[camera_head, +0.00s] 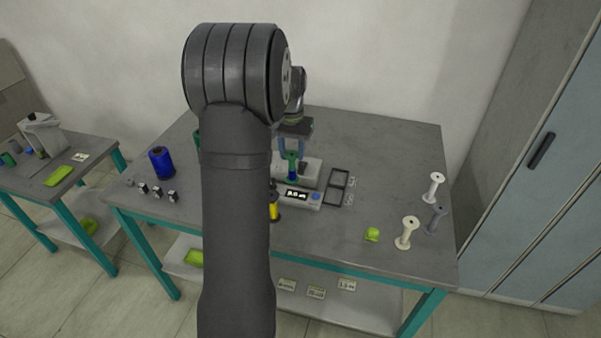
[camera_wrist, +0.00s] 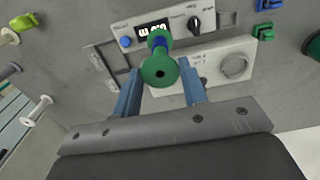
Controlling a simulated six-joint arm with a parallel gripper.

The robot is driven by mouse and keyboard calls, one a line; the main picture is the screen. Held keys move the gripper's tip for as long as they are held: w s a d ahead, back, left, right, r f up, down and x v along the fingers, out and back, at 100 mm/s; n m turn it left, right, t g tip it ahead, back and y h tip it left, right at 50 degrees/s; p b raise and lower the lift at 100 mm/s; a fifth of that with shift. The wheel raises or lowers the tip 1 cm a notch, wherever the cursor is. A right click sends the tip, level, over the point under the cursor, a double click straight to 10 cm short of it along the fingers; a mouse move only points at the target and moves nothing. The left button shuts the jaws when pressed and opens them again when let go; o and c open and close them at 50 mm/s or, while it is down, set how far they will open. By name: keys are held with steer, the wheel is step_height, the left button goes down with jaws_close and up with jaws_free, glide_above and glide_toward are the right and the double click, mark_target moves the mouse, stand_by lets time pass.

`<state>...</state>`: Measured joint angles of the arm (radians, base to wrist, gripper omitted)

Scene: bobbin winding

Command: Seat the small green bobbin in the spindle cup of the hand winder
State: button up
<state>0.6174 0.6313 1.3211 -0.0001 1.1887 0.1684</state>
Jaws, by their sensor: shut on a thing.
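The small green bobbin (camera_head: 291,165) is held between the fingers of my gripper (camera_head: 291,148), above the hand winder. In the wrist view the bobbin (camera_wrist: 158,72) shows a round green flange with a dark centre hole and a blue part beyond it, with one blue finger on each side. The hand winder (camera_head: 311,172) is a pale block behind a unit with a lit display (camera_head: 297,195). In the wrist view the pale block carries a round ring (camera_wrist: 235,66), perhaps the spindle cup, to the right of the bobbin. Whether the bobbin touches the winder is unclear.
A blue spool (camera_head: 161,163) and several small dark blocks (camera_head: 157,189) stand at left. A yellow spool (camera_head: 275,210) is partly hidden by my arm. The back right is clear.

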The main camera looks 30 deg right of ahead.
steer(key=w+a+r, duration=0.1)
steer(key=w+r, duration=0.1)
steer(key=w, duration=0.7)
steer(key=w+a+r, duration=0.2)
steer(key=w, duration=0.7)
steer(key=shift+s+d+f, duration=0.1)
steer(key=shift+f, duration=1.05)
steer(key=shift+s+d+f, duration=0.1)
steer(key=shift+f, duration=1.05)
steer(key=shift+f, duration=0.6)
steer(key=shift+f, duration=0.3)
steer(key=o, duration=0.9)
steer(key=shift+c, duration=0.2)
